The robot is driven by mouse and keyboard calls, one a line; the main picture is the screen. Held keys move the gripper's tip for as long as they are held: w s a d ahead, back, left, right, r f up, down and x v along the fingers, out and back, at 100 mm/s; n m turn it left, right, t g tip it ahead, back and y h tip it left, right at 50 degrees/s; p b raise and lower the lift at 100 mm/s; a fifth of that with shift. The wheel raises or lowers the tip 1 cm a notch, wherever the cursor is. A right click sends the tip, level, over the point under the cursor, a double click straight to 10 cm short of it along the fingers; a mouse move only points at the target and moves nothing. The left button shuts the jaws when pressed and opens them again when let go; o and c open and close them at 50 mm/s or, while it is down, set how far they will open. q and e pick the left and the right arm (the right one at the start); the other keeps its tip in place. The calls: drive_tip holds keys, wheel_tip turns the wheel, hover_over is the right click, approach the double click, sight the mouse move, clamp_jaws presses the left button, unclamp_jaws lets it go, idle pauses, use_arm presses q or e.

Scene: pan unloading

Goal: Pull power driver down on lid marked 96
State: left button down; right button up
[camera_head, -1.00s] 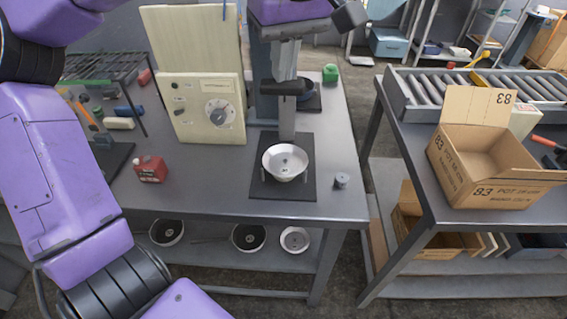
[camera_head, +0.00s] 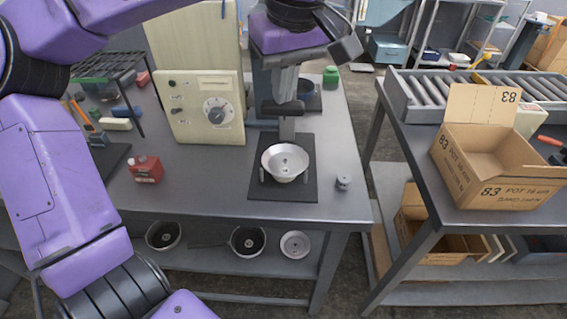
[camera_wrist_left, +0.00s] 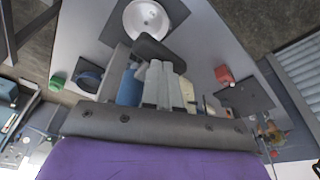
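My left gripper (camera_head: 285,88) points down at the work table, its light grey fingers close together, looking shut. Their tips meet the black cross bar (camera_head: 268,108) of the power driver; the bar stays uncovered, and I see no finger around it. In the left wrist view the fingers (camera_wrist_left: 165,84) reach the same dark bar (camera_wrist_left: 152,46). Below the bar, the grey shaft (camera_head: 287,128) stands above a white round pan (camera_head: 285,176) on a black base plate (camera_head: 258,190). The pan shows in the left wrist view (camera_wrist_left: 147,18). I cannot read a 96 anywhere. My right gripper is out of view.
A cream control box (camera_head: 203,130) with a dial stands left of the driver. A red container (camera_head: 146,170) and a small grey knob (camera_head: 343,183) flank the plate. The right table holds an open carton (camera_head: 485,187) marked 83. Several pans lie on the lower shelf (camera_head: 205,262).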

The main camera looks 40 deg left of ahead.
use_arm(q)
drive_tip(key=s+d+b+x, duration=0.1)
drive_tip(key=b+x, duration=0.4)
drive_tip(key=x, duration=0.6)
drive_tip(key=shift+s+d+f+b, duration=0.2)
drive_tip(key=shift+d+f+b, duration=0.2)
drive_tip(key=shift+d, duration=0.25)
idle(0.7)
drive_tip(key=shift+r+p, duration=0.2)
drive_tip(key=shift+p, duration=0.3)
drive_tip(key=shift+f+p, duration=0.3)
drive_tip(key=shift+p, duration=0.55)
idle(0.8)
drive_tip(key=shift+p, duration=0.5)
drive_tip(key=shift+f+p, duration=0.1)
drive_tip(key=shift+p, duration=0.3)
idle(0.6)
drive_tip(key=shift+p, duration=0.55)
